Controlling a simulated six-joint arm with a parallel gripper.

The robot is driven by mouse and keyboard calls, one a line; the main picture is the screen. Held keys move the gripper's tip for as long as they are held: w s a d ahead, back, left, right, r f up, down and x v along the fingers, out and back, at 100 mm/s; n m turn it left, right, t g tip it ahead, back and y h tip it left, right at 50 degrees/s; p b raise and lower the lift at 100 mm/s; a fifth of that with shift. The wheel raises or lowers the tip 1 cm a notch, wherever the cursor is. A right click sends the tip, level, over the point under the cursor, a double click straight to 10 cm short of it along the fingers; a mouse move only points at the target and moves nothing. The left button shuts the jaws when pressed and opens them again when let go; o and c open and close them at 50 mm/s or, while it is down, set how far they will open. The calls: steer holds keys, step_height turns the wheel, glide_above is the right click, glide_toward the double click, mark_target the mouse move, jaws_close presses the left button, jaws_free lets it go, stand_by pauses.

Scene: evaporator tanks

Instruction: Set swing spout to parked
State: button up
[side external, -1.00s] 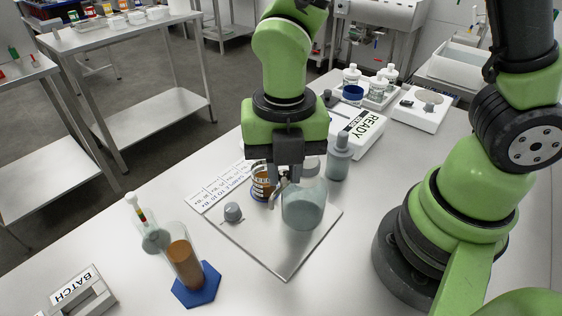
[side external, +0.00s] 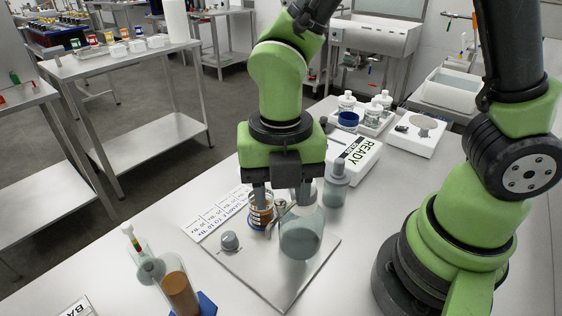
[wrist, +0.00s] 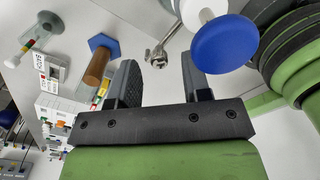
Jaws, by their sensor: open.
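A small metal spout (side external: 279,213) stands on the pale square board (side external: 285,290), between an amber, ringed vessel (side external: 261,214) and a clear vessel with grey liquid (side external: 301,238). My gripper (side external: 281,200) points down over this group with its fingers apart. The spout's upper part shows between the fingers, and nothing is held. In the wrist view, my gripper (wrist: 160,75) is open, and a metal fitting that looks like the spout (wrist: 160,47) lies beyond the gap between the fingers. The spout's exact direction is hard to tell.
A grey knob (side external: 230,241) sits on the board's left part. A grey bottle (side external: 337,185) stands close on the right, near a white READY box (side external: 357,158). A tall glass cylinder with brown content (side external: 179,293) stands at front left. Bare table lies right of the board.

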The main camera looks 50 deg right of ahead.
mark_target(281, 202)
step_height(281, 202, up, 9)
stand_by(0.3)
steer(key=shift+f, duration=0.1)
steer(key=s+d+r+m+t+y, duration=0.1)
steer(key=s+d+r+m+t, duration=0.2)
steer(key=m, duration=1.2)
steer(key=s+d+r+m+t+y, duration=0.1)
steer(key=s+d+r+m+t, duration=0.2)
steer(key=m, duration=1.3)
steer(key=s+d+t, duration=0.1)
steer(key=d, duration=0.1)
steer(key=shift+d+r, duration=0.3)
